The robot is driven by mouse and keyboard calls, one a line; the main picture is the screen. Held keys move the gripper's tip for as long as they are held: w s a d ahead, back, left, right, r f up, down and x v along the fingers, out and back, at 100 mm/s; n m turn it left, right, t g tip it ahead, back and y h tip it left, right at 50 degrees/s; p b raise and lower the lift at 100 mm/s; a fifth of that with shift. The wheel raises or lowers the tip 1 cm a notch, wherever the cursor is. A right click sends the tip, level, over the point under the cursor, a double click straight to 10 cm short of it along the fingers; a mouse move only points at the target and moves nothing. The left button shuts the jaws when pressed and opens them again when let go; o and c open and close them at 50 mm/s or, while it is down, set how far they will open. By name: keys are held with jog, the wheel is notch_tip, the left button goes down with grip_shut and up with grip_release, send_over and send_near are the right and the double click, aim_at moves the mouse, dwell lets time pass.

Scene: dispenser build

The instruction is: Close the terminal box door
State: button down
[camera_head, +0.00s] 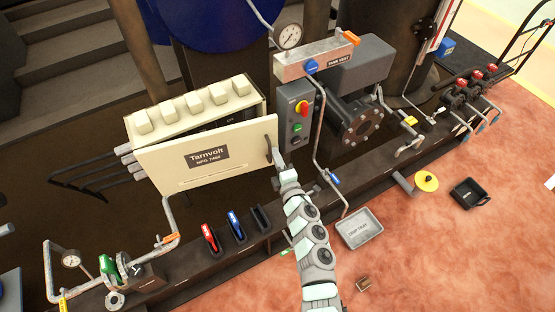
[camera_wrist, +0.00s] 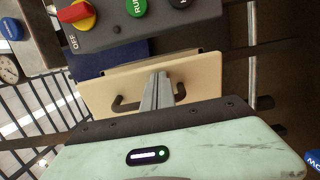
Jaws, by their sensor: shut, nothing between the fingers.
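The cream terminal box (camera_head: 160,122) stands at left centre in the head view, with rounded knobs along its top. A dark wedge-shaped gap shows along the top, wider towards the right. A dark handle (camera_head: 268,148) is near the door's right edge. My gripper (camera_head: 277,158) is shut and empty, at that edge beside the handle. In the wrist view my gripper's fingers (camera_wrist: 157,88) cross in front of the door (camera_wrist: 208,75), covering the middle of the handle (camera_wrist: 126,104). I cannot tell whether they touch it.
A grey control box (camera_head: 295,118) with a red-yellow switch and buttons stands just right of the door. A thin pipe (camera_head: 319,130) runs down beside it. Red and blue handled items (camera_head: 210,237) sit on the rail below. A drip tray (camera_head: 359,229) lies on the floor.

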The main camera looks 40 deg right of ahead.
jog(key=w+d+n+t+y+b, duration=0.1)
jog(key=w+d+n+y+b, duration=0.1)
jog(key=w, duration=0.4)
jog(key=shift+w+d+f+y+b, duration=0.25)
jog(key=shift+d+y+b, duration=0.15)
jog(key=shift+y+b, duration=0.25)
jog(key=shift+a+f, duration=0.1)
jog(key=shift+f, duration=0.05)
jog(key=s+a+p, duration=0.2)
jog(key=s+p, duration=0.2)
jog(key=s, duration=0.9)
jog(key=shift+s+a+r, duration=0.3)
jog(key=shift+s+a, duration=0.05)
jog(key=shift+s, duration=0.05)
